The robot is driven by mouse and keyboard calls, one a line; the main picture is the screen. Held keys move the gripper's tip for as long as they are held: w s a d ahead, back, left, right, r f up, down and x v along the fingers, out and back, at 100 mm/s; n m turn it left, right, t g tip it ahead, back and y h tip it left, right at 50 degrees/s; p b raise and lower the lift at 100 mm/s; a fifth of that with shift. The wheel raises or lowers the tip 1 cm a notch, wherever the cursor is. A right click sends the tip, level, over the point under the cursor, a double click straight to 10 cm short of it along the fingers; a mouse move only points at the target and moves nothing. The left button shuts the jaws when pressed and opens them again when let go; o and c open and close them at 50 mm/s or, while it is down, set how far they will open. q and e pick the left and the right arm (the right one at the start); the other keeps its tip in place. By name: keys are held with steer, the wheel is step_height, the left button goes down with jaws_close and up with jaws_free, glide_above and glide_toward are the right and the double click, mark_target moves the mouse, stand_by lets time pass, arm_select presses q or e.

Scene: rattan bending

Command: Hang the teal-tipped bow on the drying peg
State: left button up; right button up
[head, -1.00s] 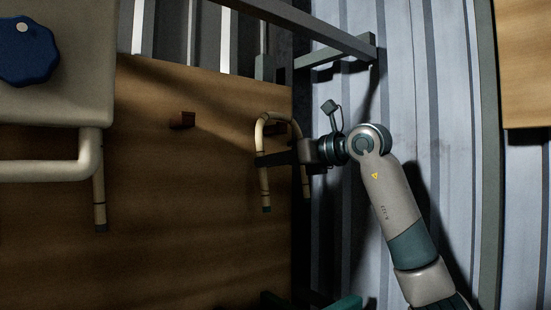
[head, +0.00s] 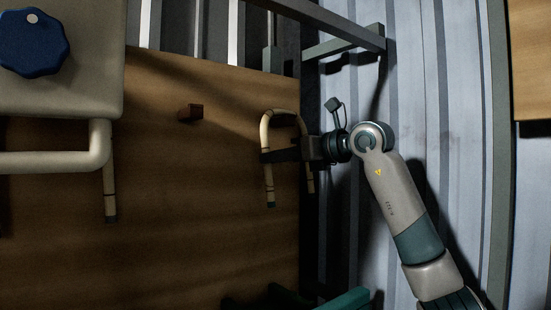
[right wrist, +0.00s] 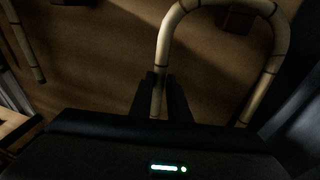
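A tan rattan bow (head: 266,160), shaped like an upside-down U, hangs upright from my right gripper in front of the brown board. Its lower tips look dark; their colour is hard to tell in the shadow. My right gripper (head: 285,154) is shut on one leg of the bow; the right wrist view shows the two dark fingers (right wrist: 161,97) on either side of that leg (right wrist: 159,80). A red-brown peg (head: 190,112) sticks out of the board, left of the bow and apart from it. A dark peg-like block (right wrist: 237,17) shows inside the bow's arch in the wrist view. My left gripper is not in view.
A pale box (head: 70,100) with a blue knob (head: 34,43) and a thick pipe (head: 50,160) fills the left. A second rattan leg (head: 110,190) hangs below it. Grey metal bars (head: 345,46) stand at the upper right. The board's lower middle (head: 200,230) is clear.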

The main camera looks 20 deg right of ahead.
steer(key=o, duration=0.4)
steer(key=shift+b+v, duration=3.75)
steer(key=shift+v, duration=4.95)
